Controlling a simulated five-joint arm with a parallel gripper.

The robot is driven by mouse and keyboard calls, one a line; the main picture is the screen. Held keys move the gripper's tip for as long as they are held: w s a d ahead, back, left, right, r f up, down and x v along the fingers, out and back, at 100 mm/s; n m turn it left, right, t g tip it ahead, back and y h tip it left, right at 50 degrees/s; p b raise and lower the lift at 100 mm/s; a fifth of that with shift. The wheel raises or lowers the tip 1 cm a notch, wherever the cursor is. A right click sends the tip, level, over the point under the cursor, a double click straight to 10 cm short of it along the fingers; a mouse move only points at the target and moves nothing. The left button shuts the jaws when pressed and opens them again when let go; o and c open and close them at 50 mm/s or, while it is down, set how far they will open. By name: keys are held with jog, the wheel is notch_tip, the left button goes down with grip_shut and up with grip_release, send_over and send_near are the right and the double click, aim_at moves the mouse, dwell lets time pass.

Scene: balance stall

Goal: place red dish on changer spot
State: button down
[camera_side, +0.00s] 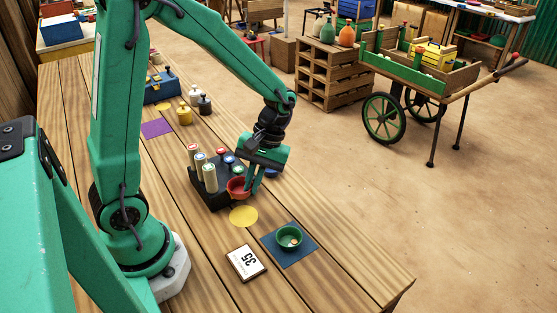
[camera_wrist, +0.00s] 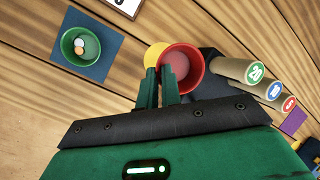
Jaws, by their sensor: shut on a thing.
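The red dish (camera_side: 238,187) is held at its rim by my gripper (camera_side: 251,184), beside the front right end of a black rack. In the wrist view the red dish (camera_wrist: 187,62) has one finger of my gripper (camera_wrist: 160,75) inside its wall and one outside. No contents show clearly in the dish. A yellow round spot (camera_side: 243,216) lies flat on the table just in front of the dish; the dish partly covers the spot in the wrist view (camera_wrist: 153,54). I cannot tell which marking is the changer spot.
The black rack (camera_side: 209,200) holds several upright coin rolls with numbered tops. A green dish (camera_side: 289,237) with coins stands on a blue mat (camera_side: 276,254). A card reading 35 (camera_side: 246,262) lies near it. A purple mat (camera_side: 157,128) and small weights (camera_side: 184,115) are farther back.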

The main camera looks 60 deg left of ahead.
jog(key=shift+f, duration=3.95)
jog(key=shift+f, duration=0.15)
jog(key=c, duration=1.6)
grip_release()
jog(key=shift+r, duration=0.2)
jog(key=v, duration=1.2)
